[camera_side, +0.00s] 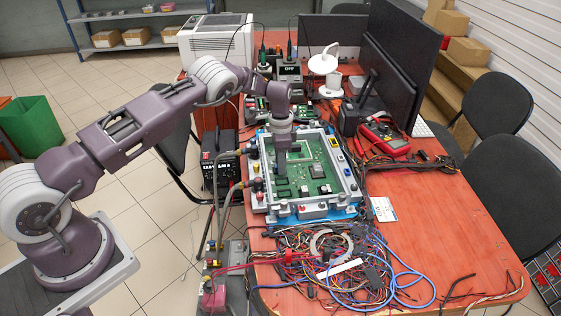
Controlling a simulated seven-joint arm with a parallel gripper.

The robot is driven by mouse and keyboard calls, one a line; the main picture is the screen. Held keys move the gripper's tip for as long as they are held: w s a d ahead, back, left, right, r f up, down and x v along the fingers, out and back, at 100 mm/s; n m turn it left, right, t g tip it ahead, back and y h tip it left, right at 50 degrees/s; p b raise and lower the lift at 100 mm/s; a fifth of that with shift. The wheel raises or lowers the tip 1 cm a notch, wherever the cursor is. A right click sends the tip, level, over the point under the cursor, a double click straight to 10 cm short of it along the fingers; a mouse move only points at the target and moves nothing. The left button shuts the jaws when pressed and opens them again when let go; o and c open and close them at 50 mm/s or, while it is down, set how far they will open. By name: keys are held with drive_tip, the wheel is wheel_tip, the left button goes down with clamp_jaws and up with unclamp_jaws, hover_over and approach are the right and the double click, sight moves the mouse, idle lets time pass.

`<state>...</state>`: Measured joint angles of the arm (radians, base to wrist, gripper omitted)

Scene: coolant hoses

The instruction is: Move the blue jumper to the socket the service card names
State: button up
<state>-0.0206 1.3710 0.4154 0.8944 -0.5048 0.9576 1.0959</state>
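My gripper (281,168) points down over the left part of a green circuit board (318,170). The board sits in a grey frame with blue edges (299,210). The fingertips are small and dark here, so I cannot tell whether they are open or hold anything. A small white printed card (383,208) lies on the table right of the frame; its text is too small to read. Blue cable (402,278) loops through the wire tangle in front; I cannot tell whether it is the blue jumper. No socket labels on the board are readable.
A tangle of coloured wires (318,262) covers the table's front. A red multimeter (384,138) and black monitors (400,65) stand at the right and back. A black power unit (219,160) is left of the frame. The orange tabletop (450,225) is clear at right.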

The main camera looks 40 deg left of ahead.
drive_tip(key=shift+r, duration=0.1)
drive_tip(key=s+d+r+n+t, duration=0.1)
drive_tip(key=s+r+n, duration=0.15)
drive_tip(key=r, duration=1.15)
drive_tip(key=s+d+r+n+t, duration=0.15)
drive_tip(key=s+r, duration=0.25)
drive_tip(key=r, duration=1.1)
drive_tip(key=s+d+r+n, duration=0.1)
drive_tip(key=s+d+r, duration=0.3)
drive_tip(key=s+r, duration=0.65)
drive_tip(key=s+d+f+n+t, duration=0.1)
drive_tip(key=s+f, duration=0.1)
drive_tip(key=s, duration=1)
drive_tip(key=s+d+f+n+t, duration=0.1)
drive_tip(key=s+d+f+t, duration=0.1)
drive_tip(key=s, duration=0.9)
drive_tip(key=shift+s+f+n, duration=0.2)
drive_tip(key=shift+s+n, duration=0.15)
drive_tip(key=shift+n, duration=0.05)
